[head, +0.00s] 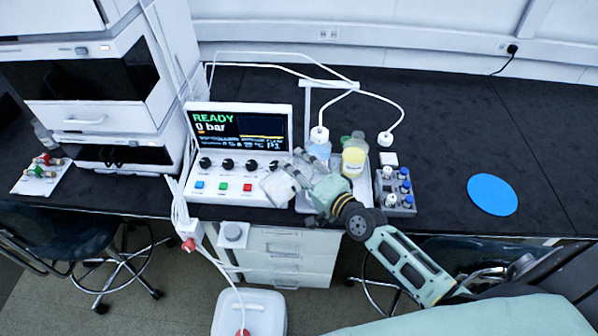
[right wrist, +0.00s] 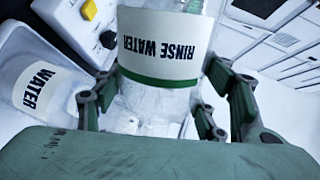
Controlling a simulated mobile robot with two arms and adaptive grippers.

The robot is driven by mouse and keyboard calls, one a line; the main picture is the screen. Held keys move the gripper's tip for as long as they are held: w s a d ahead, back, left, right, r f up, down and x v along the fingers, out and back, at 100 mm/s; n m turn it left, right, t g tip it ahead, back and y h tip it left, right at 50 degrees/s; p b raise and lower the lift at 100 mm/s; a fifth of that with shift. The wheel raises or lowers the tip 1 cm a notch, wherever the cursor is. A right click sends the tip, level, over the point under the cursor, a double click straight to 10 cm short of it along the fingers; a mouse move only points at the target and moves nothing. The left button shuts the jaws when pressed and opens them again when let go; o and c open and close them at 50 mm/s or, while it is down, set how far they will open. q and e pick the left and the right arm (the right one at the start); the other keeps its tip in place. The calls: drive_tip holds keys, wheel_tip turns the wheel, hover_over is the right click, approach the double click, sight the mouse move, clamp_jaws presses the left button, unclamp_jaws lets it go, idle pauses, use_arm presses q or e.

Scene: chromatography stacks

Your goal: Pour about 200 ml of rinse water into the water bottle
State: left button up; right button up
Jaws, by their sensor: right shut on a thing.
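My right gripper (head: 292,178) is shut on the rinse water container (head: 277,187), a clear vessel at the front edge of the control box. In the right wrist view the rinse water container (right wrist: 160,50) has a white label with a green band, between the fingers (right wrist: 160,105). The label reads upside down there. Its exact tilt and water level are hard to tell. The water bottle (head: 319,150), pale blue with a white tube fitting on top, stands behind the gripper. The label reading WATER (right wrist: 36,88) shows at the left of the wrist view, apart from the held container. My left gripper is out of view.
The control box (head: 240,150) reads READY, 0 bar. White tubes arch above. The counter around the blue disc (head: 492,194) is clear.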

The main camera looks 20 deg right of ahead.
drive_tip(key=shift+w+r, duration=0.1)
drive_tip(key=shift+r, duration=0.15)
drive_tip(key=shift+d+r+m, duration=0.1)
drive_tip(key=shift+r+m, duration=0.05)
drive_tip(key=shift+m, duration=0.25)
drive_tip(key=shift+d+r+m+y, duration=0.15)
drive_tip(key=shift+r+m+y, duration=0.3)
drive_tip(key=shift+m, duration=0.35)
